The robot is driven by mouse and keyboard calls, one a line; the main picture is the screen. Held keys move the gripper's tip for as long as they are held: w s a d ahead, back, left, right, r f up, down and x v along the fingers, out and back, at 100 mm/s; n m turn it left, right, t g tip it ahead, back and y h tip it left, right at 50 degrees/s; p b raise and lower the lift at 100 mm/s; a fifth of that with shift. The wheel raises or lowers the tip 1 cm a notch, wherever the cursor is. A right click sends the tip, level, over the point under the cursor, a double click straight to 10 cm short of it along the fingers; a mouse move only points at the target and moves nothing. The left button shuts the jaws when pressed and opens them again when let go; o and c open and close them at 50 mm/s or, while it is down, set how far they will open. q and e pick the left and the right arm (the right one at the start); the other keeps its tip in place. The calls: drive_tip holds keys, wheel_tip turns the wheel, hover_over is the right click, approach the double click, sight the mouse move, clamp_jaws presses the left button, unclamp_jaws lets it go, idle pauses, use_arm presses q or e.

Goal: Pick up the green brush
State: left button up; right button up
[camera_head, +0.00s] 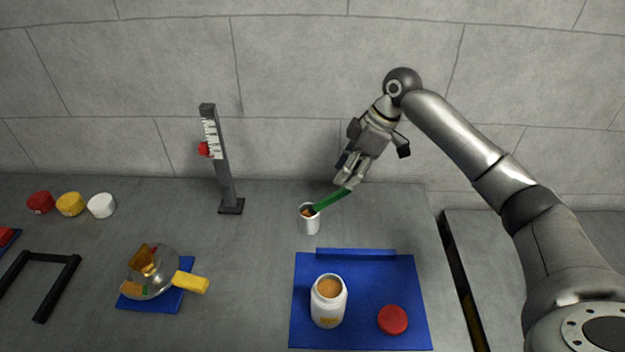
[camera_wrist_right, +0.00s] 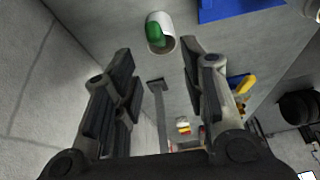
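The green brush (camera_head: 332,199) leans out of a small white cup (camera_head: 309,220), its handle slanting up to the right. In the right wrist view the green handle (camera_wrist_right: 154,34) shows end-on in front of the cup (camera_wrist_right: 164,20), ahead of the fingertips. My right gripper (camera_head: 348,176) is above the handle's upper end and points down at it. Its two fingers (camera_wrist_right: 158,60) are spread wide with nothing gripped between them. In the head view the fingertips look very close to the handle; I cannot tell if they touch. My left gripper is not in view.
A blue mat (camera_head: 362,278) in front holds a white jar (camera_head: 328,301) and a red lid (camera_head: 393,320). An upright gauge stand (camera_head: 223,165) is left of the cup. A glass vessel (camera_head: 151,272) with a yellow handle lies further left. Several coloured caps (camera_head: 70,204) sit at far left.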

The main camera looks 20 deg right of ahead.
sight(332, 195)
drive_tip(key=shift+w+f, duration=0.1)
drive_tip(key=shift+w, duration=0.15)
drive_tip(key=p+x, duration=0.1)
drive_tip(key=x, duration=0.3)
drive_tip(key=shift+s+a+f, duration=0.1)
drive_tip(key=shift+s+a, duration=0.05)
drive_tip(key=p+x, duration=0.1)
drive_tip(key=x, duration=0.4)
drive_tip(key=shift+p, duration=0.4)
drive_tip(key=shift+a+f, duration=0.1)
drive_tip(key=shift+f, duration=0.4)
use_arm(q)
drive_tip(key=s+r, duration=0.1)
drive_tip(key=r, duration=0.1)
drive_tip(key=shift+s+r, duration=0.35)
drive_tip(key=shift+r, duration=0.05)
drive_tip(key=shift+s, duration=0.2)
use_arm(e)
clamp_jaws()
